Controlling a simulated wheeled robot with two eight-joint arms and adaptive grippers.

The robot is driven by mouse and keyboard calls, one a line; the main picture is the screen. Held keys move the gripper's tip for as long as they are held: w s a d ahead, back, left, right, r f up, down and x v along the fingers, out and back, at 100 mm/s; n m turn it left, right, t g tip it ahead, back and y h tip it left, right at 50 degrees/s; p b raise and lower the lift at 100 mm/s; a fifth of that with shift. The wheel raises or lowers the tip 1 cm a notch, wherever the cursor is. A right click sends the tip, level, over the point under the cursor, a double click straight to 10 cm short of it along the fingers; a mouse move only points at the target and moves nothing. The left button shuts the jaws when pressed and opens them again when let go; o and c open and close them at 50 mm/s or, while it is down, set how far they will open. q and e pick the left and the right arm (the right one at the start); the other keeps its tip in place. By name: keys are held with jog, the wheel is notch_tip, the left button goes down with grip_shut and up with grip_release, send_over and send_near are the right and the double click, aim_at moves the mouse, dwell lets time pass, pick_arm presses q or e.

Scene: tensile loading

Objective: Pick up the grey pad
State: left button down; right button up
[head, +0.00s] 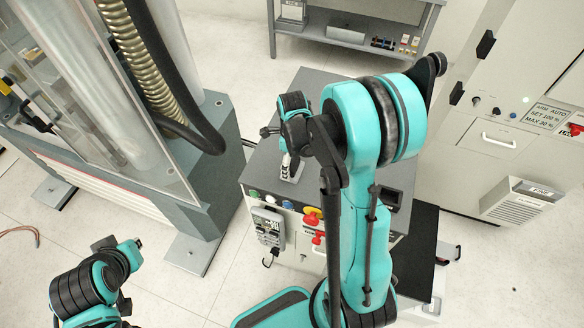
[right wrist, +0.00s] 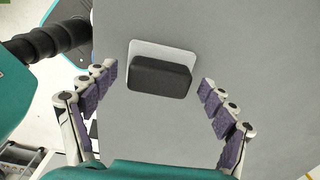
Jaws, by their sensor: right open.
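The grey pad (right wrist: 160,78) is a dark, rounded block in the right wrist view. It lies over the lower part of a light grey plate (right wrist: 150,48) on the grey cabinet top (right wrist: 235,60). My right gripper (right wrist: 160,85) is open, with its purple-padded fingers on either side of the pad and a gap on both sides. In the head view the right gripper (head: 289,168) is over the cabinet top, and my arm hides much of it. I cannot make out the pad there. My left arm shows at the lower left, but its gripper does not show.
A testing machine (head: 200,165) with a clear guard and hose stands left of the cabinet. The cabinet front carries a handheld controller (head: 269,226) and a red knob (head: 312,218). A control cabinet (head: 500,140) stands right, a bench (head: 350,30) behind.

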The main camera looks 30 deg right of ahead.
jog(key=shift+f, duration=0.45)
jog(key=shift+s, duration=0.1)
jog(key=shift+c, duration=0.2)
jog(key=c, duration=1.2)
jog(key=shift+r, duration=0.2)
